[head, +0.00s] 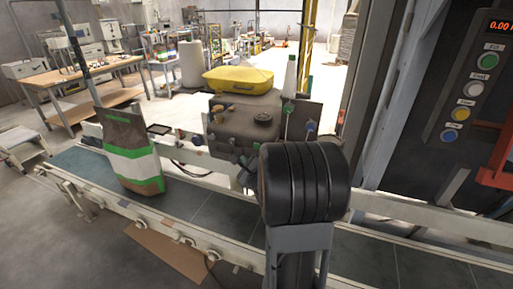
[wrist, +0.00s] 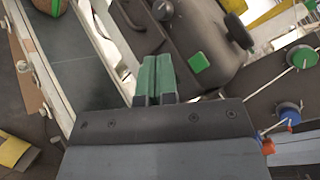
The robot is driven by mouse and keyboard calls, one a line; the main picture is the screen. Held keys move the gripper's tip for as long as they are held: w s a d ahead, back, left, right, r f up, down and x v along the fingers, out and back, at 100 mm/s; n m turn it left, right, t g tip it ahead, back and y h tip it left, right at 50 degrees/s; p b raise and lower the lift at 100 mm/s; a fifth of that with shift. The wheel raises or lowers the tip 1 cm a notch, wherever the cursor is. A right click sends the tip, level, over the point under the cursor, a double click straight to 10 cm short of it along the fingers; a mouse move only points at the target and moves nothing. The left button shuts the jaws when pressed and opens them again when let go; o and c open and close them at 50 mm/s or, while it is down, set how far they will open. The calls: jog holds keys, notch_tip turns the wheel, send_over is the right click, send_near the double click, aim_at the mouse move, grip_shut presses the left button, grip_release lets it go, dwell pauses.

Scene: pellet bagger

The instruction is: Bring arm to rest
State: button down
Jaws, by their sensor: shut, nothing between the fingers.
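My arm stands up in front of the conveyor in the head view, with a dark rounded joint in the middle foreground; my gripper is hidden there. In the wrist view my gripper (wrist: 156,78) shows two green fingers side by side, shut and empty. A dark machine head with a green square lies beyond the fingertips in the wrist view. A brown, white and green bag (head: 132,150) stands upright on the conveyor (head: 222,207) at the left, apart from my arm. A corner of it shows at the top left of the wrist view (wrist: 48,6).
The bagging machine (head: 240,122) with a yellow cover (head: 242,80) and coloured knobs stands just behind my arm. A button panel (head: 482,85) is at the right. Workbenches (head: 85,80) stand at the back left. The floor at the front left is clear apart from cardboard.

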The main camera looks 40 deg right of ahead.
dwell(0.6)
jog(key=s+d+f+n+g, duration=0.25)
jog(key=f+n+g, duration=0.25)
jog(key=f+n, duration=0.25)
jog(key=s+a+n+g, duration=0.5)
jog(key=s+n, duration=0.1)
jog(key=n, duration=0.2)
jog(key=s+a+r+n+y, duration=0.1)
jog(key=s+a+r+n, duration=0.2)
jog(key=a, duration=0.3)
jog(key=s+a+r+n+g+y, duration=0.1)
jog(key=s+a+r+n, duration=0.2)
jog(key=a+n, duration=0.3)
jog(key=s+a+r+n+g+y, duration=0.1)
jog(key=s+a+r+n+y, duration=0.1)
jog(key=a, duration=0.4)
jog(key=shift+s+a+r+n, duration=0.3)
jog(key=shift+s+r+n, duration=0.35)
jog(key=shift+n, duration=0.6)
